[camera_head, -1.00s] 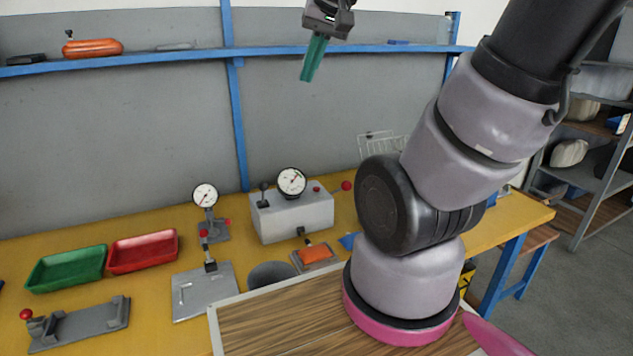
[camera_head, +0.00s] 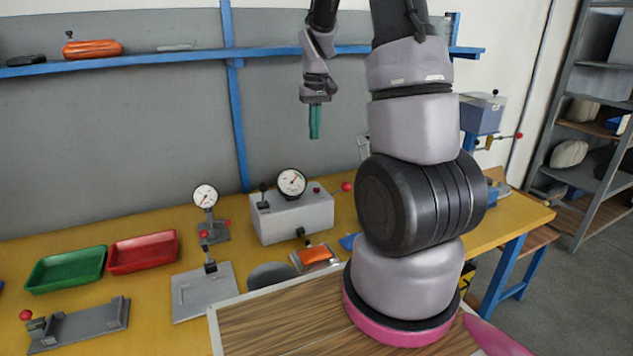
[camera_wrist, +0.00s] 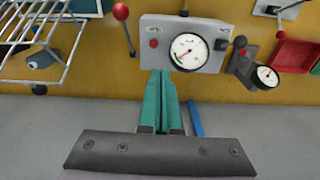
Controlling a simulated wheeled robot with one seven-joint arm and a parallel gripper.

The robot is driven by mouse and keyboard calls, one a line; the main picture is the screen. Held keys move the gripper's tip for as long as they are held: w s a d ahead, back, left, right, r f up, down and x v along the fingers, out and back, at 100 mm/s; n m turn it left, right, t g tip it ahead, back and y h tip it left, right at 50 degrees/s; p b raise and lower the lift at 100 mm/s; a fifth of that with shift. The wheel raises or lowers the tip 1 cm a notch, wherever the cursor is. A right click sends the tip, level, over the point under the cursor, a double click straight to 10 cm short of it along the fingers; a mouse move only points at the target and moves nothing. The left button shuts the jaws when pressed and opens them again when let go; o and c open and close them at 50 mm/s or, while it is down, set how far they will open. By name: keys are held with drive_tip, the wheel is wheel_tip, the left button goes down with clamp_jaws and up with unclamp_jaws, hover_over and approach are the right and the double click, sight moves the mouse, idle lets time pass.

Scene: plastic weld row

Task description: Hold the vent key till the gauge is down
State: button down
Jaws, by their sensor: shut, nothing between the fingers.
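A grey box (camera_head: 295,216) on the yellow bench carries a round white dial gauge (camera_head: 291,183). A small red button (camera_head: 317,190) sits right of the dial and a black-knobbed lever (camera_head: 264,190) left of it. In the wrist view, the gauge (camera_wrist: 188,52) and red button (camera_wrist: 153,43) show upside down; the needle slants, but I cannot read its value. No label tells which control is the vent key. My gripper (camera_head: 314,137), with teal fingers, is shut and empty, pointing down well above the box and touching nothing.
A red-balled lever (camera_head: 346,187) sticks out at the box's right. A second gauge (camera_head: 205,195) on a stand is to its left. Red tray (camera_head: 143,250), green tray (camera_head: 66,268) and a hinged plate fixture (camera_head: 205,292) lie further left. A blue shelf (camera_head: 150,59) runs behind.

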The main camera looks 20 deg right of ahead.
sight(317, 189)
drive_tip(key=f, duration=0.2)
drive_tip(key=w+d+f, duration=0.1)
drive_tip(key=shift+f+g, duration=0.1)
drive_tip(key=shift+g, duration=0.2)
drive_tip(key=f, duration=1.4)
drive_tip(key=shift+w+d, duration=0.15)
drive_tip(key=shift+w, duration=0.1)
